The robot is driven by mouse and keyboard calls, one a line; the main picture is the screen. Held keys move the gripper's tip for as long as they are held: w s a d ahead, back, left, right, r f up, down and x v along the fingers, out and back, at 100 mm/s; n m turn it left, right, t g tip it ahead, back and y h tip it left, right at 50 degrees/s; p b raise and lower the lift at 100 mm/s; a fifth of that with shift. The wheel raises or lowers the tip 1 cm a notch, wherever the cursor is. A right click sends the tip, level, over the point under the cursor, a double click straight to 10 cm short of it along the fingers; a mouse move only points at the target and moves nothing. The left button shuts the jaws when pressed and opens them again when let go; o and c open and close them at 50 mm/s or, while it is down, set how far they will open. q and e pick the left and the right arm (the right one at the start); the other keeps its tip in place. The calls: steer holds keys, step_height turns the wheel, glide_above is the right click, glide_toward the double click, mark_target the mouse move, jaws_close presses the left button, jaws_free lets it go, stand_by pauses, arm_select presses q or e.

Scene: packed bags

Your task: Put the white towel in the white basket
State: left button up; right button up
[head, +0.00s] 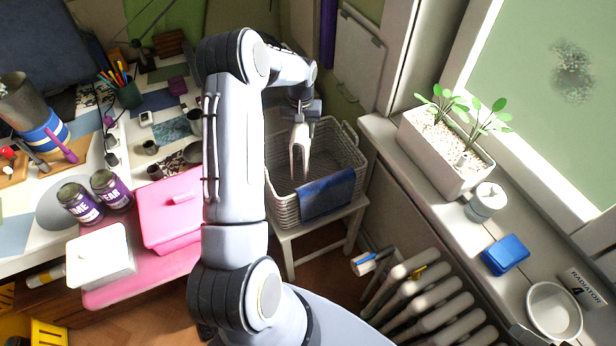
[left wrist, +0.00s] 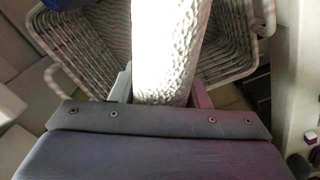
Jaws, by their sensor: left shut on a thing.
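The white wire-like basket (head: 283,208) stands on a small white stool, with a blue cloth (head: 327,195) hanging over its front rim. My left gripper (head: 300,150) points down over the basket's opening. In the left wrist view, my left gripper (left wrist: 160,92) is shut on a white, bumpy-textured roll, the white towel (left wrist: 165,45). The basket's ribbed side (left wrist: 88,45) shows behind the towel there. The towel's far end is cut off by the frame, and I cannot tell whether it touches the basket. My right gripper is in neither view.
A cluttered desk with a pink box (head: 170,212), a white box (head: 100,255) and purple-labelled jars (head: 112,190) lies left. On the right, a windowsill holds a planter (head: 445,155) and a blue box (head: 505,254) above a radiator (head: 430,295).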

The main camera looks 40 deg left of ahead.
arm_select(q)
steer(key=o, duration=1.3)
steer(key=shift+o, duration=0.2)
steer(key=shift+r+b, duration=0.4)
steer(key=shift+r, duration=3.5)
